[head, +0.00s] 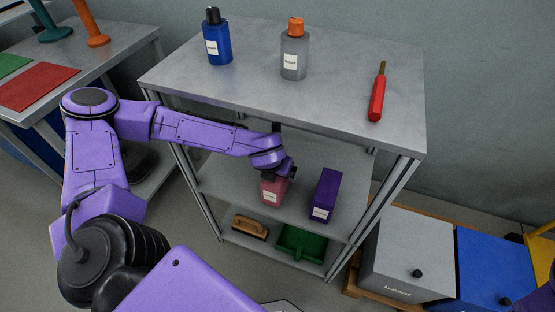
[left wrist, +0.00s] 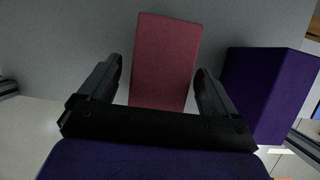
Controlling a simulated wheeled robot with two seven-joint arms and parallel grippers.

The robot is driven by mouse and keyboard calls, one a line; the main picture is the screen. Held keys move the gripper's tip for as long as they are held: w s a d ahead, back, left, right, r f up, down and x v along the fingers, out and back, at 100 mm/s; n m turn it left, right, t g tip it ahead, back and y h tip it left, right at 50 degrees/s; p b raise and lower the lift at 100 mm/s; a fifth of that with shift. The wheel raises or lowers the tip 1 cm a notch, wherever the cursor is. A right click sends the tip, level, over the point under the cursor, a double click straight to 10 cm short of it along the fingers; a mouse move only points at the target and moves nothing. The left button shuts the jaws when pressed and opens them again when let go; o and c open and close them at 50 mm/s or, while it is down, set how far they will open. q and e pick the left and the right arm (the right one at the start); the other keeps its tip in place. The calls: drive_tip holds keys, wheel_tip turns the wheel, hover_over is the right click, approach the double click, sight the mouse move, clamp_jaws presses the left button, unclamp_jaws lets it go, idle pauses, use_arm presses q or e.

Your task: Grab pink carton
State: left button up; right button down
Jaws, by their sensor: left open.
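The pink carton (head: 272,192) stands on the middle shelf of the grey rack, with a white label on its front. My left gripper (head: 282,172) reaches in over the shelf and covers part of the carton's upper right. In the left wrist view the pink carton (left wrist: 165,55) stands between the two spread fingers of my left gripper (left wrist: 158,68), with a gap showing on both sides. The left gripper is open. My right gripper is not in view.
A purple carton (head: 326,193) stands close to the right of the pink one. The top shelf (head: 340,110) above the arm holds a blue bottle (head: 217,40), a grey bottle (head: 294,55) and a red tool (head: 377,95). A brush (head: 249,227) and green dustpan (head: 301,243) lie below.

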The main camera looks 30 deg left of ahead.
use_arm(q)
drive_tip(key=shift+f, duration=0.25)
drive_tip(key=shift+c, duration=0.3)
drive_tip(key=c, duration=1)
drive_tip(key=shift+c, duration=1.1)
drive_tip(key=shift+r, duration=0.15)
